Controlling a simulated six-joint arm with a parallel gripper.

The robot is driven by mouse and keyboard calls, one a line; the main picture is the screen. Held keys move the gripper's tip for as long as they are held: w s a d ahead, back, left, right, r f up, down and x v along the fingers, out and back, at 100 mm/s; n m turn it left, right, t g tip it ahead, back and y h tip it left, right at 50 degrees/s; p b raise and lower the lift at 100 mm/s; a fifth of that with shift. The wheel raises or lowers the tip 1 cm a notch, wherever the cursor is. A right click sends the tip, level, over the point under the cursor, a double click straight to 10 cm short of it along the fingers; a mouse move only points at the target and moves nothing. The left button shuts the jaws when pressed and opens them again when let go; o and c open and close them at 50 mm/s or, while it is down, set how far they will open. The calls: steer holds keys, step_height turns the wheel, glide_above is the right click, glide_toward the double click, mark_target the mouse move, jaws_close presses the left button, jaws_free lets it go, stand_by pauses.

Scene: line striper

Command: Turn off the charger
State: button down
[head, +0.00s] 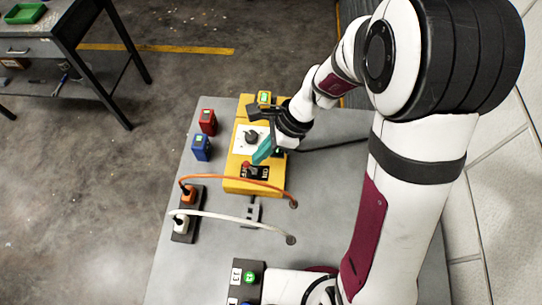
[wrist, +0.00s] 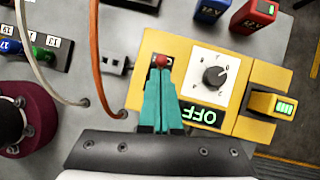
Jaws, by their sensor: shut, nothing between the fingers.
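The yellow charger (head: 236,186) stands on the grey table. It also shows in the wrist view (wrist: 150,45), with a black dial (wrist: 215,76) on a white plate and a dark panel (wrist: 202,114) reading OFF. Its red-tipped switch (wrist: 160,61) also shows in the head view (head: 246,164), beside an ON/OFF label. A yellow battery (wrist: 271,105) with a lit green display sits at the charger's end. My gripper (wrist: 159,72) is shut and empty, its teal fingertips right at the red switch tip; I cannot tell whether they touch. The fingers hide part of the switch plate.
A red battery (head: 208,121) and a blue battery (head: 201,147) stand left of the charger. A power strip (head: 181,229) has an orange cable (head: 240,180) and a white cable (head: 235,217) arching right. A button box (head: 248,275) is at the near edge.

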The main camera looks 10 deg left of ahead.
steer(key=shift+r, duration=0.6)
steer(key=a+v, duration=0.1)
steer(key=v, duration=1.2)
steer(key=shift+w+a+r, duration=0.2)
steer(key=shift+r, duration=0.2)
